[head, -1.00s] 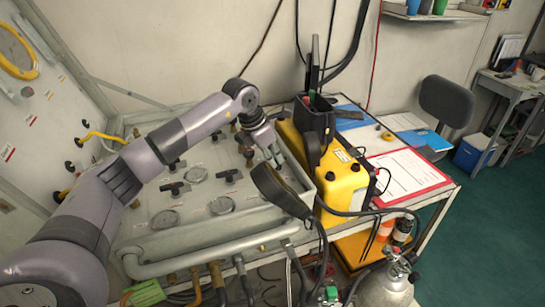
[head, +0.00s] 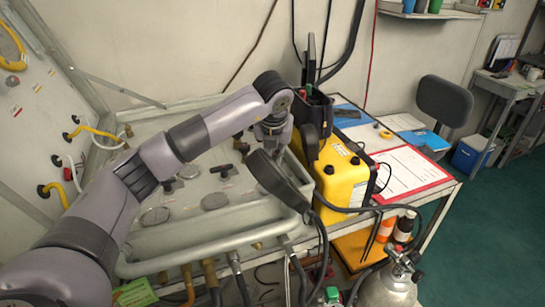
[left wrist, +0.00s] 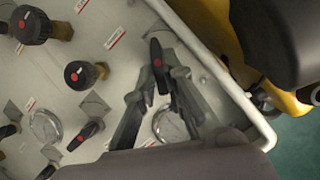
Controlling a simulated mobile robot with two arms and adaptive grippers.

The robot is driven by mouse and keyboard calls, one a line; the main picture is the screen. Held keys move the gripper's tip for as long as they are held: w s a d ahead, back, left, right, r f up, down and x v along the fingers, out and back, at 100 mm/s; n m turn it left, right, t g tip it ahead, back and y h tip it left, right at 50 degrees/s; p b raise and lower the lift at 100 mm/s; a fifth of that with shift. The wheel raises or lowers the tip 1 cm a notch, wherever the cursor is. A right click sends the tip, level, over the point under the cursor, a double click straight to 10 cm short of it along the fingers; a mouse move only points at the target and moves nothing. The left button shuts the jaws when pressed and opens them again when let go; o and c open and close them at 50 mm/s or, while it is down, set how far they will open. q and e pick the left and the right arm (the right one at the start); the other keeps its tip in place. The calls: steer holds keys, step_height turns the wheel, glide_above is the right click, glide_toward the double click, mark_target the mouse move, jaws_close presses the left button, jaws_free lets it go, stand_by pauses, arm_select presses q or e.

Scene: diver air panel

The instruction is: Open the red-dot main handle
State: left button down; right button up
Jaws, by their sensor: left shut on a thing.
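The red-dot main handle (left wrist: 157,62) is a black lever with a red dot on the grey panel (left wrist: 105,15), close to the panel's right edge in the left wrist view. My left gripper (left wrist: 162,84) has its two fingers on either side of the lever's near end and is shut on it. In the head view my left gripper (head: 274,136) points down at the panel's right side. There its fingertips and the handle are hidden by the wrist and a dark oval thing. My right gripper is not in view.
The dark oval thing (head: 278,182) and a yellow case (head: 343,180) stand close on the right.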

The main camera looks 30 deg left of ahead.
arm_select(q)
steer(key=n, duration=0.1)
steer(key=n+y+b, duration=0.1)
steer(key=shift+w+d+n+g, duration=0.15)
steer(key=shift+d+n+g, duration=0.15)
steer(key=shift+n, duration=0.1)
steer(key=shift+w+r+n+g+y+b, duration=0.15)
steer(key=shift+n+g+y+b, duration=0.3)
steer(key=shift+n, duration=0.95)
steer(key=shift+d, duration=0.1)
steer(key=c, duration=1.7)
jaws_free()
steer(key=shift+o, duration=0.2)
steer(key=v, duration=1.2)
